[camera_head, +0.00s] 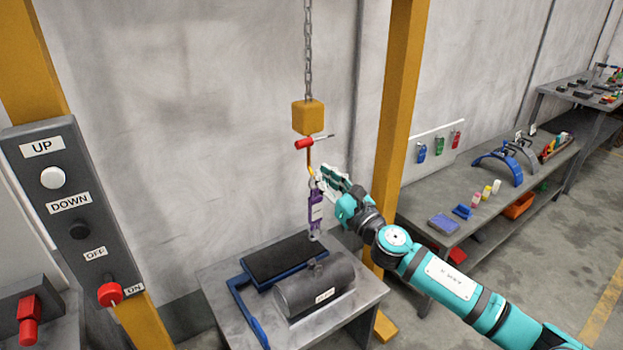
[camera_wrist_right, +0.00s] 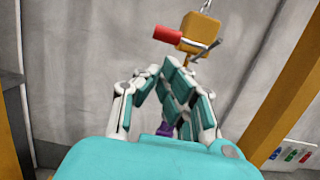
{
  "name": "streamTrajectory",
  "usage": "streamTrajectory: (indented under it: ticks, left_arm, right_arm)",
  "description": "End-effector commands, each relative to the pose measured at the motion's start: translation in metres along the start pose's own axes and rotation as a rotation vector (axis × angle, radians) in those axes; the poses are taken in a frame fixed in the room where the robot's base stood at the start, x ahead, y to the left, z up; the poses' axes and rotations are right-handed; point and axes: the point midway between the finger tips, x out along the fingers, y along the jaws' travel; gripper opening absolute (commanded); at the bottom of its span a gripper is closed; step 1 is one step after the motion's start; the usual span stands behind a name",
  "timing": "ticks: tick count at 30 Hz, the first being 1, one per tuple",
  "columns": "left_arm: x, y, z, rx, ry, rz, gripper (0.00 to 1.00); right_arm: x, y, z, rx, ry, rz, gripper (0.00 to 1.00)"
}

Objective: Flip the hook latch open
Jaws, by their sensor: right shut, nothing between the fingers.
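The hook (camera_head: 309,165) hangs under a yellow block (camera_head: 308,117) on a chain. Its latch (camera_head: 314,140), with a red grip and a thin metal rod, lies across the top of the hook. In the right wrist view the red grip (camera_wrist_right: 167,34) and the yellow block (camera_wrist_right: 200,32) show just beyond my fingers. A purple strap or shackle (camera_head: 315,208) hangs from the hook. My right gripper (camera_head: 325,176) is shut and empty, beside the hook and below the latch. It also shows in the right wrist view (camera_wrist_right: 172,75). My left gripper is not in view.
A dark barrel (camera_head: 315,286) lies on a small table (camera_head: 213,283) below the hook, beside a blue-framed black plate (camera_head: 283,256). A yellow post (camera_head: 396,110) stands behind my right arm. A control panel (camera_head: 70,215) is at left; a workbench (camera_head: 420,208) is at right.

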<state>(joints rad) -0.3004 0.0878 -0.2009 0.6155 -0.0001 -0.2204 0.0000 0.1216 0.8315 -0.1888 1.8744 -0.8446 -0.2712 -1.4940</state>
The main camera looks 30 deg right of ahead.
Motion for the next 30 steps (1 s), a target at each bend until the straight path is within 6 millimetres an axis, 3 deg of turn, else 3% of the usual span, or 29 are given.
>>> streamTrajectory:
  ticks: [3,9,26,30]
  left_arm:
    - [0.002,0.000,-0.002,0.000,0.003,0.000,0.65]
    - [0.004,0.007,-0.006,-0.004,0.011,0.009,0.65]
    - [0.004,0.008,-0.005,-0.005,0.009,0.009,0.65]
    - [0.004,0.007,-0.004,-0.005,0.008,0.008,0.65]
  right_arm:
    - [-0.018,0.000,0.011,-0.003,0.002,0.002,0.00]
    - [-0.030,0.000,0.021,0.001,0.001,0.000,0.00]
    - [-0.031,0.000,0.023,0.001,0.000,-0.001,0.00]
    - [-0.032,-0.008,0.006,0.053,0.028,-0.024,0.00]
